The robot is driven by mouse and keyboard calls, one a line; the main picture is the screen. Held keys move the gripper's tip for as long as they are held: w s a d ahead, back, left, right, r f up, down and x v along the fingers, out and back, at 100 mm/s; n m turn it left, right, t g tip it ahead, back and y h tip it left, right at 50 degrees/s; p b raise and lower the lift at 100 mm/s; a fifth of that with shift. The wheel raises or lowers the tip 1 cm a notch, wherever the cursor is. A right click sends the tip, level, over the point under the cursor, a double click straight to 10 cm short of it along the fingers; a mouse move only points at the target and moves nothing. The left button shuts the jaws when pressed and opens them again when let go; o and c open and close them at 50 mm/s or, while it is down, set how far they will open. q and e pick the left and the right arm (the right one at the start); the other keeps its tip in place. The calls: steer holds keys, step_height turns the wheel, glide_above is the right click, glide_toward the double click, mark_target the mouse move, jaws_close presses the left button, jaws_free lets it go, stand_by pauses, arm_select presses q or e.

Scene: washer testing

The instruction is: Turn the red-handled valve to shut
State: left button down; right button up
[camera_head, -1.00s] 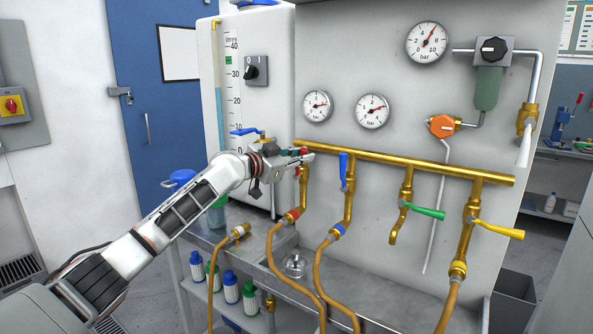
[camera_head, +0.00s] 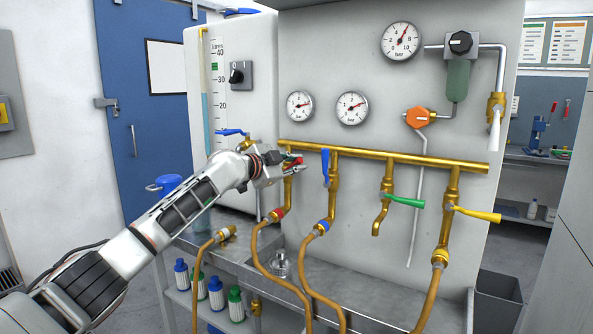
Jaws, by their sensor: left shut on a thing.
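The red-handled valve (camera_head: 288,172) hangs from the left end of the brass pipe (camera_head: 380,157). Its red handle (camera_head: 291,160) shows only in part at my left gripper's fingers. My left gripper (camera_head: 297,166) reaches in from the left and is shut on the red handle. The gripper and its wrist hide much of the handle and the upper valve body, so the handle's exact angle is hard to tell. A hose with a red collar (camera_head: 277,214) runs down from below this valve. My right gripper is not in view.
Just right are a blue-handled valve (camera_head: 325,168), a green-handled one (camera_head: 405,201) and a yellow-handled one (camera_head: 475,214). Gauges (camera_head: 352,107) sit on the panel above. A blue lever (camera_head: 230,132) is near my wrist.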

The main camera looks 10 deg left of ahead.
arm_select(q)
steer(key=shift+s+d+f+m, duration=0.15)
steer(key=shift+d+f+m, duration=0.3)
steer(key=shift+m, duration=0.25)
steer(key=shift+f+m+y, duration=0.3)
steer(key=shift+m, duration=0.1)
steer(key=shift+s+d+f+m+y+p, duration=0.15)
steer(key=shift+f+m+y+p, duration=0.25)
steer(key=shift+f+m, duration=0.6)
steer(key=shift+d+f+m+y+p, duration=0.15)
steer(key=shift+f+m+y+p, duration=0.2)
steer(key=shift+f+m, duration=0.65)
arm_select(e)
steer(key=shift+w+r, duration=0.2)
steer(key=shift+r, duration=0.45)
arm_select(q)
steer(key=shift+t, duration=0.3)
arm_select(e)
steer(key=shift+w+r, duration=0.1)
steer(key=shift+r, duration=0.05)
arm_select(q)
steer(key=c, duration=2)
jaws_free()
steer(key=shift+o, duration=0.2)
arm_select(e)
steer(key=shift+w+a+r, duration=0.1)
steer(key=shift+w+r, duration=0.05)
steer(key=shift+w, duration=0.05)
